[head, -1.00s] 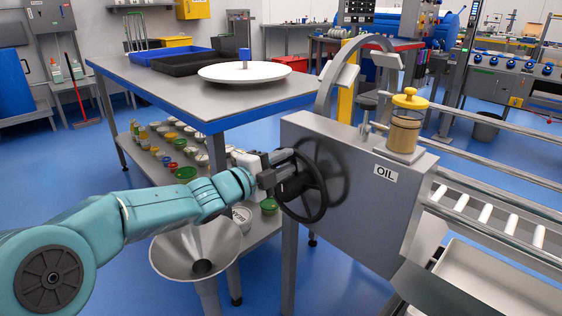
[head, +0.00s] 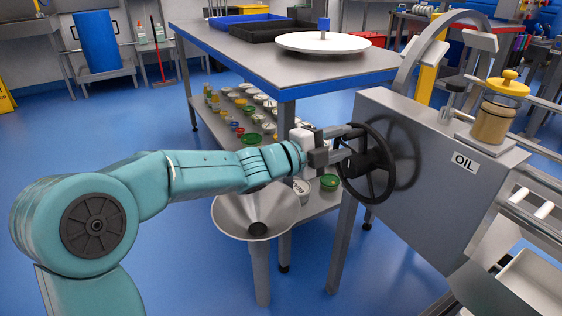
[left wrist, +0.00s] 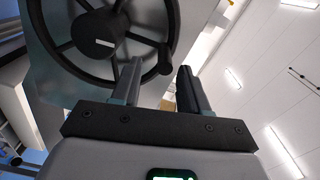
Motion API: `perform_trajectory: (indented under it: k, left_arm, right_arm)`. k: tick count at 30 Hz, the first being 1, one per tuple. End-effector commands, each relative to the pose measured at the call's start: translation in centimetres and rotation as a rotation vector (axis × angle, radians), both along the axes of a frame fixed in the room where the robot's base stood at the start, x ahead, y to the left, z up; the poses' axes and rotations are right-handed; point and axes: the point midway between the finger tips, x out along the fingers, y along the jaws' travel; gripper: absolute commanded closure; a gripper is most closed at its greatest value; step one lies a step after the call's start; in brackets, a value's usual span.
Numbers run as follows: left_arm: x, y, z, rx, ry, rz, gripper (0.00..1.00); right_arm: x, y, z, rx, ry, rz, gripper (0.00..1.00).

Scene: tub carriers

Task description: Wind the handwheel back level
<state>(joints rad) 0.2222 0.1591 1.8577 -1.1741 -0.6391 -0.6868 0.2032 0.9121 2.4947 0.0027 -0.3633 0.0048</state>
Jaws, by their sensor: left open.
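The black handwheel (head: 360,165) stands on the left face of a grey housing (head: 418,172) labelled OIL. It has a round rim, spokes and a hub; the hub with a pale mark also shows in the left wrist view (left wrist: 93,35). My left gripper (head: 354,144) reaches the wheel's near side from the left, its jaws apart at the rim. In the left wrist view the left gripper (left wrist: 160,77) has its two fingers spread, with a short dark crank knob (left wrist: 165,62) on the rim between them. I cannot tell whether a finger touches the knob. My right gripper is out of view.
A metal funnel (head: 228,215) stands under my left forearm. A steel table (head: 245,50) with trays and a white disc (head: 345,42) is behind. An oil jar (head: 492,125) with a yellow lid tops the housing. A grey arch (head: 405,75) rises behind.

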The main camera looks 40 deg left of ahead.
Motion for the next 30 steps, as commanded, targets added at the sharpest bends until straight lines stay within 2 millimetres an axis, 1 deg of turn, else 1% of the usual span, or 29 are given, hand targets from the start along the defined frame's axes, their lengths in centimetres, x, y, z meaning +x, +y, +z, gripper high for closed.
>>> perform_trajectory:
  k: [30]
  left_arm:
    - [-7.3, 3.1, -0.1, 0.002, 0.001, 0.003, 0.56]
  right_arm:
    - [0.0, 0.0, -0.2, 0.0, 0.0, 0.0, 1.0]
